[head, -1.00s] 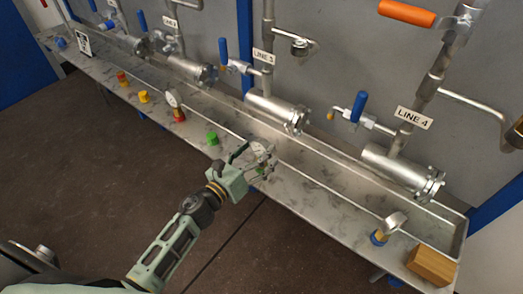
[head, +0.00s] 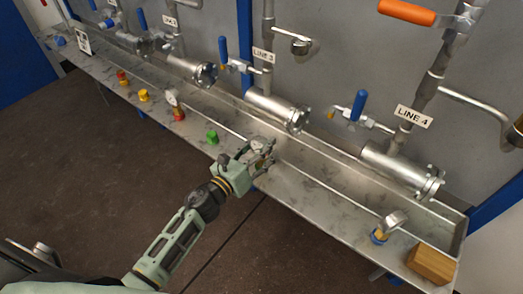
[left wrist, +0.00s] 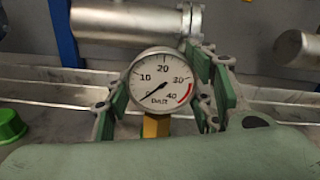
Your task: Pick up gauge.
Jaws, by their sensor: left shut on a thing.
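A round pressure gauge (left wrist: 160,80) with a white dial marked BAR and a brass stem stands upright in the left wrist view. The fingers of my left gripper (left wrist: 163,100) are on both sides of it, shut on it. In the head view my left gripper (head: 264,154) is over the front ledge of the metal bench (head: 320,200), in front of the LINE 3 vessel (head: 275,111). There the fingers mostly hide the held gauge. A second gauge (head: 396,220) stands on a blue base at the right, and a third gauge (head: 172,97) by a red base at the left.
A green cap (head: 212,137) stands left of my gripper, with a yellow cap (head: 144,96) farther left. A wooden block (head: 431,264) lies at the right end. The LINE 4 vessel (head: 400,171) and a blue-handled valve (head: 359,106) are behind the bench.

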